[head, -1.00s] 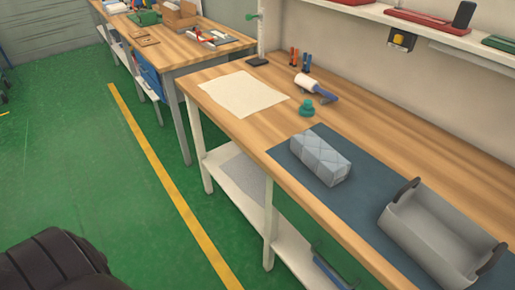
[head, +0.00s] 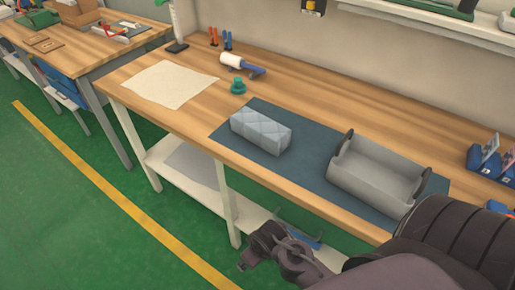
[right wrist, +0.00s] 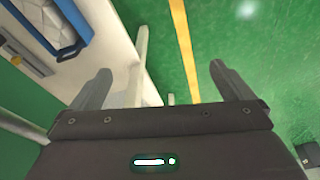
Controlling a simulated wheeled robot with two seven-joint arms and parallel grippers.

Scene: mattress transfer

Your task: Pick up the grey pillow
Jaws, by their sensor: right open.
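The grey pillow (head: 260,131) is a light grey, quilted, box-shaped piece. It lies on the dark blue mat (head: 300,168) on the wooden workbench, left of a grey open bin (head: 375,178). My right gripper (head: 243,266) is low in front of the bench, beyond its front edge and apart from the pillow. In the right wrist view its two fingers (right wrist: 162,85) are spread with nothing between them. My left gripper is out of view.
A cream sheet (head: 169,84), a green knob-like item (head: 238,87) and a white roller with a blue handle (head: 234,61) lie on the bench's left half. Blue holders (head: 490,160) stand at the right. A lower shelf (head: 185,180) runs underneath.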

